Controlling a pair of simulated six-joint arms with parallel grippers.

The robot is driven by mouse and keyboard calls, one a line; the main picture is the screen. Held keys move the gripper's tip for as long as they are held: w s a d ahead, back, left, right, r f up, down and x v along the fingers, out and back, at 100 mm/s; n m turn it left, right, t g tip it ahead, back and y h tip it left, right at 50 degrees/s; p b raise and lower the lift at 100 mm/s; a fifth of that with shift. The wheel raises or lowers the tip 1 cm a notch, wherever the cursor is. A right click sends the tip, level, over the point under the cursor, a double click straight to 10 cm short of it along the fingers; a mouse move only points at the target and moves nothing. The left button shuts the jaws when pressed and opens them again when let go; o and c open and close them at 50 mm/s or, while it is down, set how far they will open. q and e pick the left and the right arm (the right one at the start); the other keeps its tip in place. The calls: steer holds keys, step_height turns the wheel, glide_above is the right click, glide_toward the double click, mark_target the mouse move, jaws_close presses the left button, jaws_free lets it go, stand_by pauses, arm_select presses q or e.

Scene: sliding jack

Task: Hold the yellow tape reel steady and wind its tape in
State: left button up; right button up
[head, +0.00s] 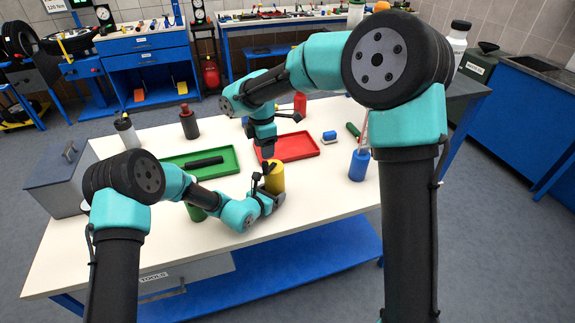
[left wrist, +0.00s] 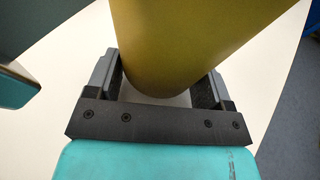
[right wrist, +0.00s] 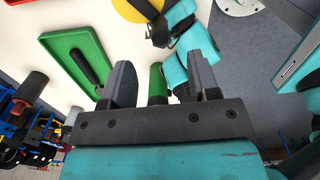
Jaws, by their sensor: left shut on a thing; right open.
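The yellow tape reel (head: 275,178) stands on the white table near its front right part. It also fills the upper middle of the left wrist view (left wrist: 190,40). My left gripper (head: 268,201) is shut around its lower part, one finger on each side. My right gripper (head: 266,164) is open and points down just above the reel. In the right wrist view its two fingers (right wrist: 160,85) stand apart with nothing held. The reel's yellow top (right wrist: 128,10) shows at that view's upper edge, with a dark part across it. I cannot make out any loose tape.
A green tray (head: 228,160) with a black rod and a red tray (head: 300,148) lie behind the reel. A green cylinder (head: 196,212) stands left of it, partly behind my left arm. A blue cup (head: 359,165) stands right. A grey toolbox (head: 62,178) is far left.

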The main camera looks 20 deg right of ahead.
mark_target(265, 163)
steer(key=shift+f, duration=4.15)
steer(key=c, duration=0.8)
steer(key=shift+o, duration=0.2)
